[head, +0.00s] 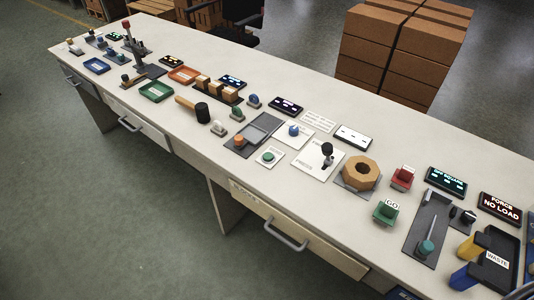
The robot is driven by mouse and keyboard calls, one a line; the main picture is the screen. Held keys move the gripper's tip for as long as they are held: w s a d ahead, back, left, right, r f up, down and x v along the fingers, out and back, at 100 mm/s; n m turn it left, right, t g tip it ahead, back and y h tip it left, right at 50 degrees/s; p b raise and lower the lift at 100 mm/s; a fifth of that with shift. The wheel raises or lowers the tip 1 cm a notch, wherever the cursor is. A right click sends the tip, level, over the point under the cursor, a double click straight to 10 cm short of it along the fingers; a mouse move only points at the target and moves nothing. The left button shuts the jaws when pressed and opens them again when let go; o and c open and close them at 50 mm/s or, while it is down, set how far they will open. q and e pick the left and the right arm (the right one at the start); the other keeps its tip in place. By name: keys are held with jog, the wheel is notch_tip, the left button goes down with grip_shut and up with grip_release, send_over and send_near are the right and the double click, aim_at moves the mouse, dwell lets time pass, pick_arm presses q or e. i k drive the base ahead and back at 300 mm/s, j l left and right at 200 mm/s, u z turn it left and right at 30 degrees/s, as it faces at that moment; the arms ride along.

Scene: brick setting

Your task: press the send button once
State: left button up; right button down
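I cannot read the word "send" on any button. A round green button (268,157) sits on a small white plate with a tiny label too small to read, near the front edge at the middle of the bench. Another green button block (386,212), marked GO, is further right, and a red button block (402,178) stands behind it. A blue knob or button (294,130) is on a white plate behind the first green button. Neither of my grippers shows in the head view.
The long white bench (180,135) is crowded with controls. A black lever (327,152), a wooden octagonal ring (360,173), a mallet (194,107) and a slider panel (428,230) stand close by. Cardboard boxes (385,50) stand behind.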

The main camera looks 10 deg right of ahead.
aim_at(268, 157)
jog(key=i+j+z, duration=0.45)
jog(key=j, duration=0.15)
jog(key=i+j+z, duration=0.2)
jog(key=j, duration=0.15)
jog(key=j+z, duration=0.25)
jog(key=i+j+z, duration=0.2)
jog(key=j, duration=0.3)
jog(key=k, duration=0.1)
